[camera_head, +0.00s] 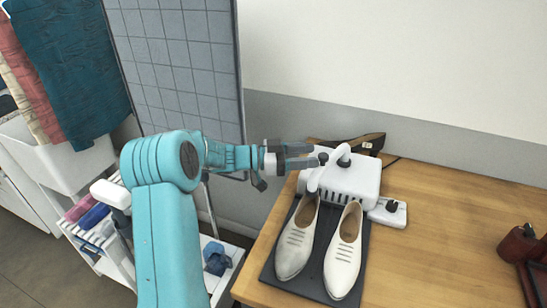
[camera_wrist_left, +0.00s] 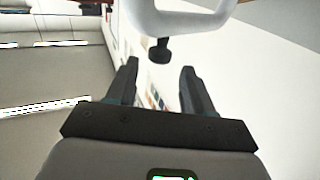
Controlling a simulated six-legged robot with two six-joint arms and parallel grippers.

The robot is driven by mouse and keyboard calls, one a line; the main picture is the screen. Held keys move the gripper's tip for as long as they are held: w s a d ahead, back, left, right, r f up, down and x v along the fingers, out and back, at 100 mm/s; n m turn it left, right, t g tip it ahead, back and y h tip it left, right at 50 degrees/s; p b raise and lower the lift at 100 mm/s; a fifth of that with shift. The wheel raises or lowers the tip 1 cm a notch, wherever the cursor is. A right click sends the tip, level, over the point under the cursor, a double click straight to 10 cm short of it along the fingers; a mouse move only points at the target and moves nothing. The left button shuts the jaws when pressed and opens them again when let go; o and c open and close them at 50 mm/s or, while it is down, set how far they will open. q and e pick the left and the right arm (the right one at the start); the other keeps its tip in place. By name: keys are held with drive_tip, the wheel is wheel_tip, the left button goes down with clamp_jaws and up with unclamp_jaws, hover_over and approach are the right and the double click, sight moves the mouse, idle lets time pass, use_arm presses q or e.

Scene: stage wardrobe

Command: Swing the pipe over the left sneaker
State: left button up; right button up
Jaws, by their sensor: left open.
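A white shoe dryer (camera_head: 350,178) stands at the back of the wooden table. Its curved white pipe (camera_head: 329,168) slants down left, its lower end near the heel of the left sneaker (camera_head: 296,240); I cannot tell its height above it. The right sneaker (camera_head: 343,252) stands beside the left one, both on a dark mat (camera_head: 268,270). My left gripper (camera_head: 315,157) is open and empty, its fingertips close to a black knob by the pipe. In the left wrist view, a white curved pipe (camera_wrist_left: 180,20) and a black knob (camera_wrist_left: 160,50) show beyond the open fingers (camera_wrist_left: 160,80). My right gripper is out of view.
A dark shoe (camera_head: 360,143) lies behind the dryer. A small white unit with a black knob (camera_head: 388,212) adjoins its right side. A dark red item (camera_head: 516,245) stands far right. A shelf cart (camera_head: 98,245) is at left.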

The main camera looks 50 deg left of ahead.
use_arm(q)
drive_tip(key=b+v, duration=0.1)
drive_tip(key=v, duration=1)
drive_tip(key=shift+s+a, duration=0.2)
drive_tip(key=shift+s, duration=0.05)
drive_tip(key=shift+s, duration=0.15)
